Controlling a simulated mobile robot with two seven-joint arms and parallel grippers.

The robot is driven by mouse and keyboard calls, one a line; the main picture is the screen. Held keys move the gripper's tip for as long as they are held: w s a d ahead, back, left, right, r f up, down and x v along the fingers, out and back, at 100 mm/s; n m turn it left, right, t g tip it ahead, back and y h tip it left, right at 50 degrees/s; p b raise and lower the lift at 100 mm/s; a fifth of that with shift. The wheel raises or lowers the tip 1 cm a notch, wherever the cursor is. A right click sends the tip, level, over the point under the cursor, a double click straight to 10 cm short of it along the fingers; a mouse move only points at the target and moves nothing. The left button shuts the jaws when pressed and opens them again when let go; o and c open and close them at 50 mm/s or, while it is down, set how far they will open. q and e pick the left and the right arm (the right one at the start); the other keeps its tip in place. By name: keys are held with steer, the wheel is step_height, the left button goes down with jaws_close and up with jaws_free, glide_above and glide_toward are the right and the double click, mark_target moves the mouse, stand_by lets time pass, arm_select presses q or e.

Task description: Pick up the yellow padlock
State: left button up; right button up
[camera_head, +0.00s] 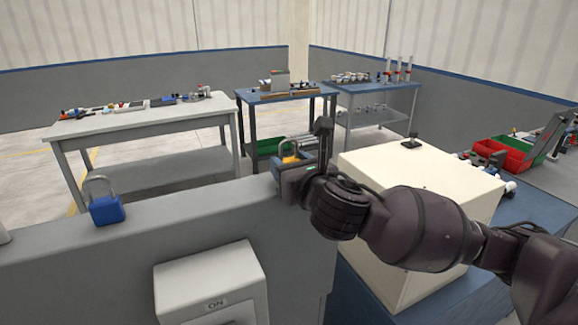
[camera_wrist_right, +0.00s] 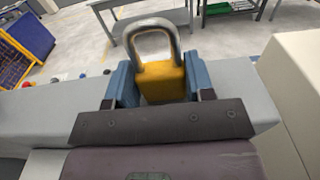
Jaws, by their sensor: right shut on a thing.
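The yellow padlock (camera_wrist_right: 161,82) has a grey metal shackle standing upright. In the right wrist view it sits between the two blue fingers of my right gripper (camera_wrist_right: 160,88), which are shut on its body from both sides. In the head view the padlock (camera_head: 290,159) is small and partly hidden by my right gripper (camera_head: 290,168), at the right end of a grey ledge. I cannot tell whether it rests on the ledge or is lifted. My left gripper is in neither view.
A blue padlock (camera_head: 106,208) stands on the grey ledge (camera_head: 190,212) to the left. A large cream box (camera_head: 420,175) stands right of the ledge, beneath my right arm. Tables with parts stand behind, including a white one (camera_head: 140,122). Red bins (camera_head: 502,155) are at the right.

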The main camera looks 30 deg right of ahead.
steer(key=shift+r, duration=0.1)
step_height(320, 180, up, 20)
steer(key=p, duration=0.1)
stand_by(0.4)
stand_by(1.1)
